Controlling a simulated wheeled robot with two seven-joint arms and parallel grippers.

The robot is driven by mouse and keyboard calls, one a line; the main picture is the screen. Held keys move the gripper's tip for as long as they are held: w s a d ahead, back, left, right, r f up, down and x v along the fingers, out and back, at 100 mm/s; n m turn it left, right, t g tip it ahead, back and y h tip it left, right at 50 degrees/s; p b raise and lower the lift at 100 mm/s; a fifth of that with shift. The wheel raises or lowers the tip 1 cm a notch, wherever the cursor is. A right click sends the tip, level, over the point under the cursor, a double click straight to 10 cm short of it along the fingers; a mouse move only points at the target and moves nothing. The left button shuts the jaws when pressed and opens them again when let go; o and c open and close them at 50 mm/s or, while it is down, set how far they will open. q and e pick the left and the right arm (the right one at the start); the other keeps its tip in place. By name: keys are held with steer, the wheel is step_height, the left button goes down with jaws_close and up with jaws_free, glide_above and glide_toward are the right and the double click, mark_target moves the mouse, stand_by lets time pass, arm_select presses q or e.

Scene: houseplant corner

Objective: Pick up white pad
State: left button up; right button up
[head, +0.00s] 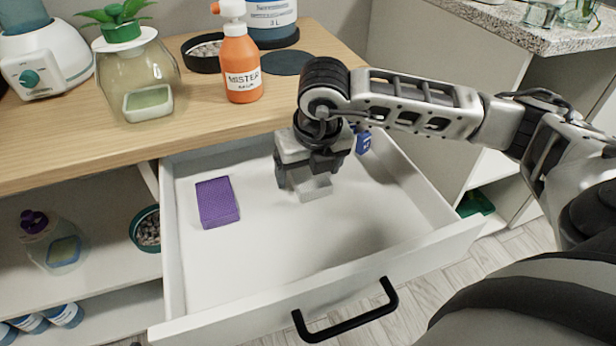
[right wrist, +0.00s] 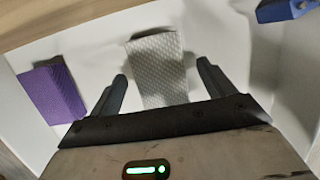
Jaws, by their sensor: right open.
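The white pad (head: 315,188) lies in the open white drawer (head: 255,270), partly hidden under my right gripper in the head view. In the right wrist view the white pad (right wrist: 158,70) is a textured block lying between and ahead of the two fingers. My right gripper (head: 303,185) points down into the drawer, just above the pad. In the right wrist view its fingers (right wrist: 163,82) are spread apart, one on each side of the pad's near end, with gaps between. My left gripper is not in view.
A purple pad (head: 217,202) lies left of the white pad in the drawer. A blue item (head: 363,142) sits at the drawer's back right. The wooden top above holds an orange spray bottle (head: 241,65) and a glass jar (head: 140,80). The drawer's front is clear.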

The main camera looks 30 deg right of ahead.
steer(key=shift+c, duration=0.3)
steer(key=c, duration=1)
